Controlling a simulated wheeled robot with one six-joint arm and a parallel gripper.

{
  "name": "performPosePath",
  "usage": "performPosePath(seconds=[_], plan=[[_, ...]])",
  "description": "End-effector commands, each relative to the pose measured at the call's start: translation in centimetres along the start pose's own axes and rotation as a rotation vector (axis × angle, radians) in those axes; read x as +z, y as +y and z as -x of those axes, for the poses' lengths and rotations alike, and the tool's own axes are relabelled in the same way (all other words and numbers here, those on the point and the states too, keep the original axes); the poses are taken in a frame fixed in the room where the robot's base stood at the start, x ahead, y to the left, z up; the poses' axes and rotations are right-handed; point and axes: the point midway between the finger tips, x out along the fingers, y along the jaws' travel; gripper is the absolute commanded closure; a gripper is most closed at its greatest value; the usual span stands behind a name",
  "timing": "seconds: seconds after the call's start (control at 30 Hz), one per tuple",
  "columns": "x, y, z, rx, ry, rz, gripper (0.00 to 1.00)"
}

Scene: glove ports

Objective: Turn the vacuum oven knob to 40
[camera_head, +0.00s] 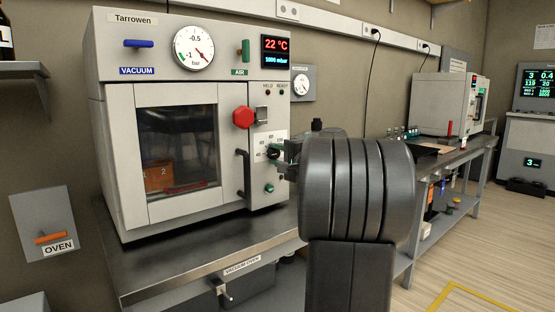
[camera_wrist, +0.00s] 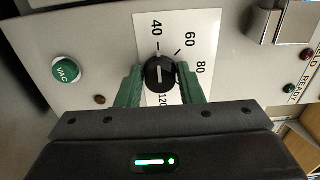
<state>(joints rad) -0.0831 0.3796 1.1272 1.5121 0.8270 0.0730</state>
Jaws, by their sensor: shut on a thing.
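The vacuum oven (camera_head: 97,140) stands on a metal bench, its display reading 22 °C. Its black temperature knob (camera_wrist: 160,73) sits on a white scale (camera_wrist: 207,32) marked 40, 80 and 120, among others. My gripper (camera_wrist: 160,82) is shut on the knob, with one green finger on each side. The white line on the knob runs up and down in the wrist view, roughly in line with the tick by 40. In the head view the knob (camera_head: 273,154) is small, and my arm covers what lies to its right.
A green VAC button (camera_wrist: 66,70) is beside the knob. A red knob (camera_head: 243,117) and a dark door handle (camera_head: 243,173) are close by on the oven front. A second bench (camera_head: 455,152) with instruments extends to the right. Floor (camera_head: 500,240) is open at the right.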

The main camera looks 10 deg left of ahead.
Motion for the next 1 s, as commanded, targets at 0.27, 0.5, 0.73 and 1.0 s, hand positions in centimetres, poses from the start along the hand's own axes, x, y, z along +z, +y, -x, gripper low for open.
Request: performPosePath(seconds=[0.27,0.5,0.73,1.0], plan=[[0.0,0.1,0.0,0.002,-0.001,0.002,0.89],[0.0,0.1,0.0,0.001,-0.001,0.002,0.45],[0.0,0.0,0.1,0.001,0.0,0.001,0.45],[-0.1,-0.2,3.8,0.0,0.005,0.001,0.45]])
